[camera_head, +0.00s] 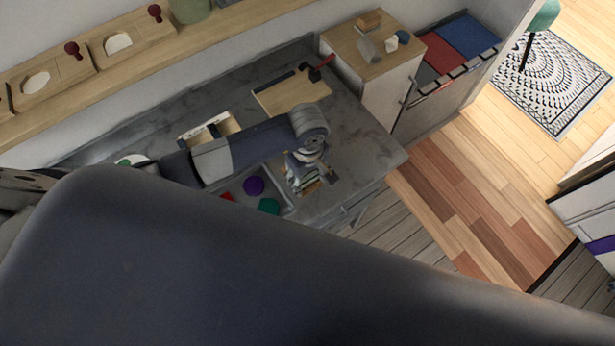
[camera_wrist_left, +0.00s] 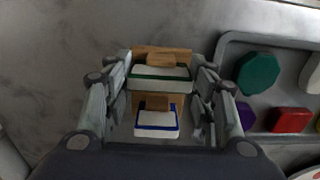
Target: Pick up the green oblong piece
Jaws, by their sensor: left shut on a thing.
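My left gripper (camera_head: 308,183) is low over the grey worktop, near its front edge. In the left wrist view its two fingers (camera_wrist_left: 160,84) stand on either side of an oblong white piece with a green band (camera_wrist_left: 160,78) and wooden parts, and are shut on it. Where the fingertips touch it is partly hidden. A similar, smaller-looking white piece with a blue band (camera_wrist_left: 156,122) shows just below it in that view, between the finger links. A solid green many-sided piece (camera_wrist_left: 258,73) lies in the tray to the right. My right gripper is not in view.
The grey tray (camera_wrist_left: 225,56) beside the gripper also holds purple, red (camera_wrist_left: 292,120) and pale pieces. A wooden board (camera_head: 290,95) and an open box (camera_head: 222,122) lie further back. A wooden-topped cabinet (camera_head: 350,62) stands at the worktop's right end. Bare worktop (camera_head: 360,140) lies right of the gripper.

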